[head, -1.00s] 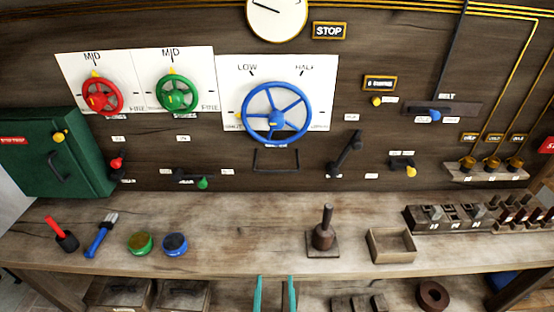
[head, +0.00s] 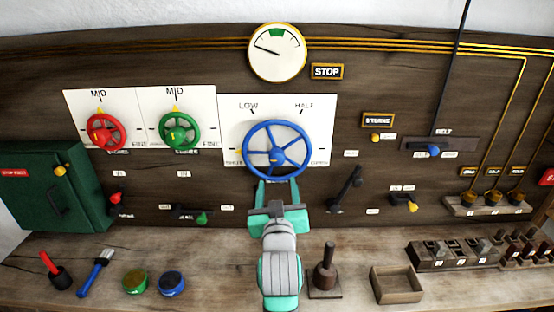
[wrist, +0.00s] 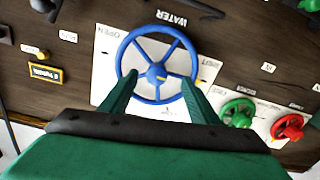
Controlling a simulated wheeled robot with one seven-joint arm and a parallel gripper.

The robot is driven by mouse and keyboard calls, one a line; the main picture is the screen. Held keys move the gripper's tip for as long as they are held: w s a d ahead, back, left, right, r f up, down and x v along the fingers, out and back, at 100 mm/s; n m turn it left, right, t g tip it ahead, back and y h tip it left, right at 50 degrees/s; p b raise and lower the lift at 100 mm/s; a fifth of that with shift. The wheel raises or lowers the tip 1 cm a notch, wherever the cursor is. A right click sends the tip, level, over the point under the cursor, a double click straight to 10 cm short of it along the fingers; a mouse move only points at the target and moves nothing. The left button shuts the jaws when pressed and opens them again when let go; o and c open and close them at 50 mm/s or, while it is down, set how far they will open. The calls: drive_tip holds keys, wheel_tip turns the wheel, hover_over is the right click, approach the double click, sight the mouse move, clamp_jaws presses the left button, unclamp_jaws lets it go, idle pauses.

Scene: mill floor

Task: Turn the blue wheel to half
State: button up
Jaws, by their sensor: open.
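The blue wheel (head: 276,123) is mounted on a white plate (head: 320,125) marked LOW, HALF, SHUT and OPEN. It also shows in the wrist view (wrist: 157,30), where the plate appears turned over, with OPEN at the left. My gripper (head: 278,186) is open and in front of the wheel's lower part in the head view. In the wrist view its fingers (wrist: 159,82) stand apart, overlapping the rim on both sides. I cannot tell whether they touch it.
A red wheel (head: 104,117) and a green wheel (head: 179,116) are to the left. A black lever (head: 345,188) is at the lower right of the blue wheel. A gauge (head: 277,52) hangs above. The bench holds a dark upright-handled tool (head: 325,270) and an open box (head: 397,284).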

sight(277, 161)
drive_tip(key=w, duration=0.3)
drive_tip(key=w+r, duration=0.1)
drive_tip(key=w, duration=0.3)
drive_tip(key=w+r, duration=0.1)
drive_tip(key=w, duration=0.3)
drive_tip(key=shift+w+r, duration=0.15)
drive_tip(key=shift+w, duration=0.05)
drive_tip(key=c, duration=1.1)
drive_tip(key=shift+o, duration=0.2)
